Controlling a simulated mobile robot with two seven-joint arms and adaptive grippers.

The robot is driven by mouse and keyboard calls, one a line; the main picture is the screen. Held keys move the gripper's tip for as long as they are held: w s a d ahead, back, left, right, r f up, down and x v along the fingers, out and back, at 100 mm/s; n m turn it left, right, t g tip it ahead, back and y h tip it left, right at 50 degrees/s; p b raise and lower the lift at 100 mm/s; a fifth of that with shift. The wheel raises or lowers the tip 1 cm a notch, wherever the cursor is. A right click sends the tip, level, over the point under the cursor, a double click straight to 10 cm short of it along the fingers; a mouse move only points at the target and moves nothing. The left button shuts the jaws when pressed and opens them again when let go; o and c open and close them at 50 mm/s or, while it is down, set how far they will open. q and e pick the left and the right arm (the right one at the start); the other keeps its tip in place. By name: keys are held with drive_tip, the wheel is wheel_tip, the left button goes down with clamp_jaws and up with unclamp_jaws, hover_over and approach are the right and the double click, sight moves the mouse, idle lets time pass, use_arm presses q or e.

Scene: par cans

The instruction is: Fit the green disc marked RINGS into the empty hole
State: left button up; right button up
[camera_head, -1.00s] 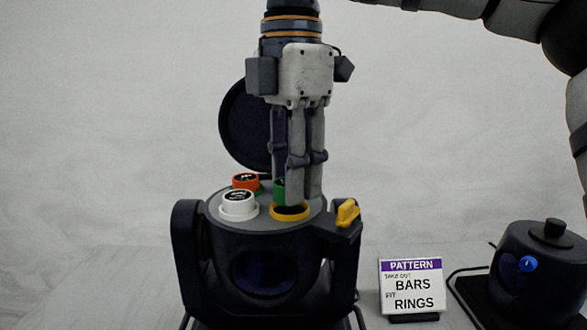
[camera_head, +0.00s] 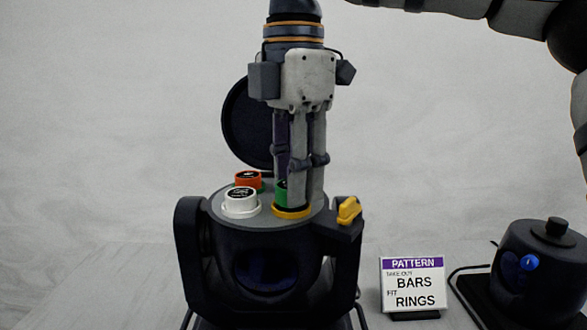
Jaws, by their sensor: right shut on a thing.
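My right gripper (camera_head: 302,205) points straight down over the top of the black par can (camera_head: 240,236), shut on the green disc (camera_head: 281,192). Only a sliver of the green disc shows behind the fingers, and its marking is hidden. The disc is at the yellow-rimmed hole (camera_head: 290,212) at the front right of the can's top. The fingers hide most of the hole, so I cannot tell how deep the disc sits. My left gripper is not in view.
A white disc (camera_head: 240,200) and an orange disc (camera_head: 248,181) sit on the can's top to the left. A yellow latch (camera_head: 348,210) sticks up at right. The round black lid (camera_head: 245,125) stands open behind. A sign (camera_head: 412,284) and a smaller black device (camera_head: 540,270) stand at right.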

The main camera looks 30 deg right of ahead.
drive_tip(key=shift+f, duration=0.4)
drive_tip(key=o, duration=1)
drive_tip(key=shift+o, duration=0.2)
wheel_tip(320, 180, up, 12)
